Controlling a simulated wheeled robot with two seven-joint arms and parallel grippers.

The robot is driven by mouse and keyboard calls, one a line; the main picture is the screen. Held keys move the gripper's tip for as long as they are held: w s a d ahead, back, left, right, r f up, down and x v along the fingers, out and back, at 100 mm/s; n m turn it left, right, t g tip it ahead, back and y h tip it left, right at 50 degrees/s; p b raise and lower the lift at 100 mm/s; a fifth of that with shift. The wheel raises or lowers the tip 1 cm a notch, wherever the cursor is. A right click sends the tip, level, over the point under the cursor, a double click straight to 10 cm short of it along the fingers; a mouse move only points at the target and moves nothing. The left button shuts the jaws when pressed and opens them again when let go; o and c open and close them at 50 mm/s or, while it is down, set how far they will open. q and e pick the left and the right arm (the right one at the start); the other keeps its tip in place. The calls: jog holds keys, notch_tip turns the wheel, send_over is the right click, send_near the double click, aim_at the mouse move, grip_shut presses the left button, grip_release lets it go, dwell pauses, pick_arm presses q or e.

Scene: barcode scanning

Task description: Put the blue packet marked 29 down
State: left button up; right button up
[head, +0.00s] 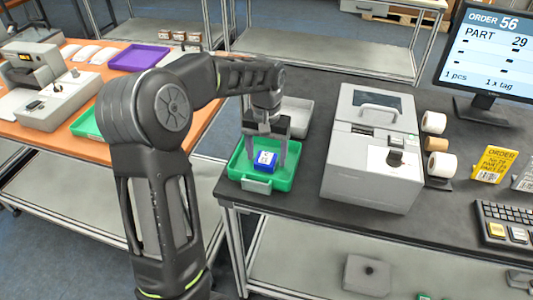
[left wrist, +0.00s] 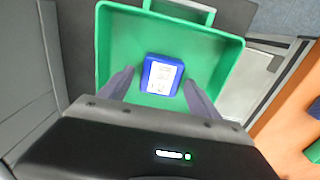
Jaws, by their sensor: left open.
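The blue packet (head: 265,161) with a white label lies in the green tray (head: 283,180) on the dark table. In the left wrist view the packet (left wrist: 162,74) lies on the floor of the green tray (left wrist: 222,50). My left gripper (head: 265,160) points down over the tray, with a finger on each side of the packet. In the left wrist view my left gripper (left wrist: 157,85) is open, with gaps between both fingers and the packet. The number on the label is too small to read. My right gripper is not in view.
A grey label printer (head: 370,150) stands right of the green tray. A grey tray (head: 297,115) sits behind it. The monitor (head: 490,60), label rolls (head: 438,165) and keyboard (head: 505,222) are farther right. An orange table (head: 50,132) stands at the left.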

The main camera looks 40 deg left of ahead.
aim_at(267, 156)
pick_arm(q)
notch_tip(267, 156, up, 9)
jog(key=shift+f, duration=0.2)
notch_tip(267, 156, up, 4)
jog(key=shift+f+p, duration=0.2)
jog(key=shift+p, duration=0.4)
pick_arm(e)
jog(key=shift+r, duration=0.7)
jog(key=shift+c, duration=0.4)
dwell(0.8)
